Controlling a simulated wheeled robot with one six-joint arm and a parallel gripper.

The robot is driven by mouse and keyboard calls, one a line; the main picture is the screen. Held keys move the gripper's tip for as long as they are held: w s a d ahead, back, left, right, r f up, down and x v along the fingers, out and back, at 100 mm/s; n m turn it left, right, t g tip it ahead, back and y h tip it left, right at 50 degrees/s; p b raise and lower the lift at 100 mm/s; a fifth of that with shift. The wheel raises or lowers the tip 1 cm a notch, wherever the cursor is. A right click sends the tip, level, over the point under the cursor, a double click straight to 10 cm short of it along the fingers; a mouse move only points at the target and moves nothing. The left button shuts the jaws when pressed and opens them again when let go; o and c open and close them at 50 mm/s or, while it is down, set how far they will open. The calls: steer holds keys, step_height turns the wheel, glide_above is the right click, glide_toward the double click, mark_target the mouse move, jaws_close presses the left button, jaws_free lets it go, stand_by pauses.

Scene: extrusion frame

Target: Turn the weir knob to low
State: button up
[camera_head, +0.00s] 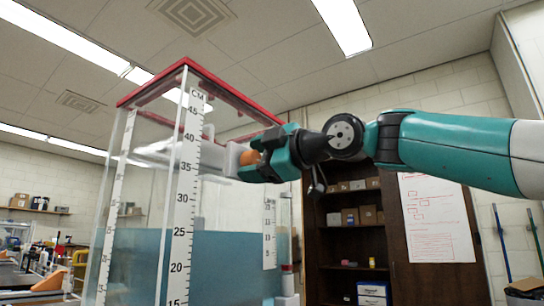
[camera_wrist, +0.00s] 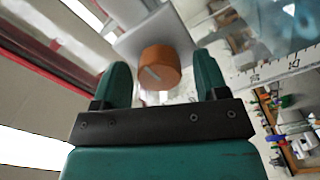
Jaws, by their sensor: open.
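The weir knob (camera_wrist: 160,68) is an orange-brown cylinder with a pale pointer line on its face, mounted on a light grey plate (camera_wrist: 178,28). In the head view the knob (camera_head: 249,157) shows at the tank's right side, partly hidden by my gripper. My gripper (camera_head: 256,158) is level there, pointing left at the knob. In the wrist view my gripper (camera_wrist: 160,85) is open, with one teal finger on each side of the knob. Gaps show between the fingers and the knob. No low or high markings are readable.
A clear tank (camera_head: 150,205) with a red top rim, scale strips and blue water stands left of my gripper. A dark shelf cabinet (camera_head: 318,240) with boxes and a paper sheet (camera_head: 436,218) are behind. The space below my arm looks clear.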

steer(key=b+v, duration=0.2)
steer(key=v, duration=1.5)
steer(key=shift+d, duration=0.2)
steer(key=shift+s, duration=0.15)
step_height(320, 180, down, 25)
steer(key=a+m+g+h, duration=0.3)
steer(key=m+g+h, duration=0.15)
steer(key=m, duration=0.55)
steer(key=s+d+f+m+g+h, duration=0.2)
steer(key=s+f+m+g+h, duration=0.1)
steer(key=s+f, duration=0.7)
steer(key=s+d+f+m+g+h, duration=0.2)
steer(key=s+f+m+g+h, duration=0.15)
steer(key=s+f, duration=0.6)
step_height(320, 180, up, 21)
steer(key=w+y+p, duration=0.1)
steer(key=w+p, duration=0.1)
steer(key=p, duration=2.1)
steer(key=shift+w, duration=0.2)
